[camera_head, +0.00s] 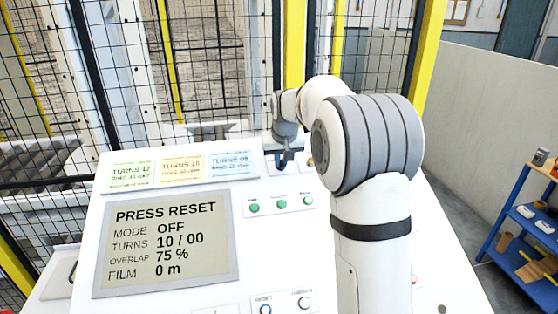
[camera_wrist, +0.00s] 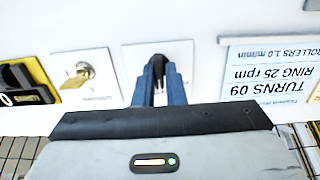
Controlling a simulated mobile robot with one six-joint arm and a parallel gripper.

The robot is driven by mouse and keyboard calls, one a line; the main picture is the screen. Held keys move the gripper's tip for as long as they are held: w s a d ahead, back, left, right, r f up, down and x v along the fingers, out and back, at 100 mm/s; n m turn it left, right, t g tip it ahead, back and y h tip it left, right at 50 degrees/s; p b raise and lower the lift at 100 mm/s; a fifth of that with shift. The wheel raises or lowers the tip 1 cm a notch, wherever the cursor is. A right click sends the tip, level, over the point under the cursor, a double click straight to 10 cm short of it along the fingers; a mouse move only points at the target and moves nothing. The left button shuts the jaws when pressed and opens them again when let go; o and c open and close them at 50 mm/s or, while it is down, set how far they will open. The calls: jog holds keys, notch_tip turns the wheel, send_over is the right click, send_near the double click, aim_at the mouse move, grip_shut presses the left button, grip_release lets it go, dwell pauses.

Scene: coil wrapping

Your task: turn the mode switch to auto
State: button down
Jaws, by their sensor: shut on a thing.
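The mode switch (camera_wrist: 158,63) is a small black knob on a square white plate on the panel; its label is hidden. My gripper (camera_wrist: 160,78) has its two dark blue fingers shut on the sides of the knob in the wrist view. In the head view, my gripper (camera_head: 283,158) reaches down to the top of the white console, and the knob is hidden behind it. The display (camera_head: 165,242) reads PRESS RESET, MODE OFF, TURNS 10 / 00, OVERLAP 75 %, FILM 0 m.
A key switch (camera_wrist: 78,75) and a black-and-yellow switch (camera_wrist: 22,85) sit beside the knob. Three cards (camera_head: 180,170) lie along the console's upper edge. Green buttons (camera_head: 280,204) are below my gripper. A mesh fence (camera_head: 220,70) stands behind; a blue shelf (camera_head: 515,225) is at right.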

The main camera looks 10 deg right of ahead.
jog(key=shift+d, duration=0.1)
jog(key=m+b, duration=0.1)
jog(key=m, duration=0.2)
jog(key=m+b, duration=0.2)
jog(key=m, duration=0.4)
jog(key=shift+d, duration=0.1)
dwell(0.3)
dwell(0.3)
jog(key=c, duration=1.5)
grip_release()
